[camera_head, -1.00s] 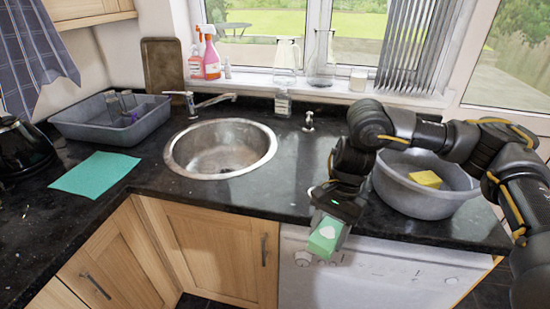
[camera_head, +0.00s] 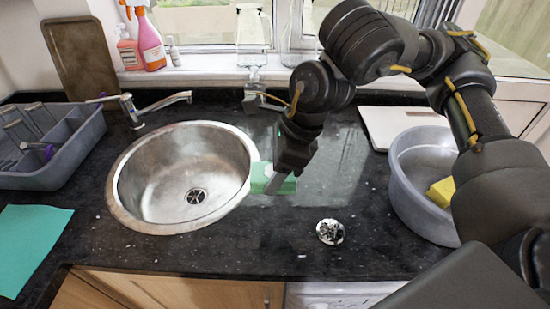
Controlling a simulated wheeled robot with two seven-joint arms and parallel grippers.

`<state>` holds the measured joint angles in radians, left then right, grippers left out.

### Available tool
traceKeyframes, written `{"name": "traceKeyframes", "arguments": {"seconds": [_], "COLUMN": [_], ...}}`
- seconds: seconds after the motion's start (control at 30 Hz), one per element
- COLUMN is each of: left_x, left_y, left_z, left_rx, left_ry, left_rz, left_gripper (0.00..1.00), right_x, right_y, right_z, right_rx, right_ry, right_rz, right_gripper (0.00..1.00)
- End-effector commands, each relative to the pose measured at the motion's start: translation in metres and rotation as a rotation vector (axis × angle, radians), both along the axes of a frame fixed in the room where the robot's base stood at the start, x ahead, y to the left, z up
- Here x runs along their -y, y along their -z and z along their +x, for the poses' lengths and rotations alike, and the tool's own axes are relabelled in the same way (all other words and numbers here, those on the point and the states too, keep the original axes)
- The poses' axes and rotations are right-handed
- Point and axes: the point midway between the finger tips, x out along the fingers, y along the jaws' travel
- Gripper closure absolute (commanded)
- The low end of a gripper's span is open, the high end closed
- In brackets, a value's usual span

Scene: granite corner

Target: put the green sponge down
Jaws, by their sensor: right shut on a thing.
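The green sponge (camera_head: 262,180) is at the right rim of the round metal sink (camera_head: 128,205), over the black counter. My right gripper (camera_head: 280,182) is shut on it, with its fingers pointing down and partly covering it. I cannot tell whether the sponge touches the counter. My left gripper is not in view.
A grey basin (camera_head: 408,190) with a yellow sponge (camera_head: 441,191) stands at the right. A sink strainer (camera_head: 330,231) lies on the counter (camera_head: 230,250) in front of my gripper. A grey dish rack (camera_head: 75,150) and a green cloth (camera_head: 30,245) are at the left. A white board (camera_head: 385,122) lies behind the basin.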

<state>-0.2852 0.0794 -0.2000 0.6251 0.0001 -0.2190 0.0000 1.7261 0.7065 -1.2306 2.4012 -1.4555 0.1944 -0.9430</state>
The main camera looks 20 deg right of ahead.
Motion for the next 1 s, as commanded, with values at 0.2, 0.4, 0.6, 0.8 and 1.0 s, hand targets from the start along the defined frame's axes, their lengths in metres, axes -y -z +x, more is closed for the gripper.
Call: {"name": "traceKeyframes", "arguments": {"seconds": [0.2, 0.4, 0.6, 0.8, 1.0], "left_x": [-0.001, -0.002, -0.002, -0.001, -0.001], "left_y": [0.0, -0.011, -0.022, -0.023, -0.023], "left_z": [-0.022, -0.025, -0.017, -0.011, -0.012], "left_rx": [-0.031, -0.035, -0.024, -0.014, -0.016], "left_ry": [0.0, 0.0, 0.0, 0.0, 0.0], "left_rz": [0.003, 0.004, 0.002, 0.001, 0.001], "left_gripper": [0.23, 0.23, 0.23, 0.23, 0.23], "right_x": [0.002, 0.022, 0.055, 0.074, 0.082], "right_y": [-0.001, 0.012, 0.036, 0.075, 0.091], "right_z": [0.0, 0.026, 0.068, 0.092, 0.104], "right_rx": [-0.002, -0.01, -0.01, -0.008, -0.002], "right_ry": [0.028, 0.037, 0.035, 0.028, 0.023], "right_rz": [0.001, 0.002, 0.001, 0.001, 0.001], "right_gripper": [0.77, 0.77, 0.77, 0.77, 0.77]}}
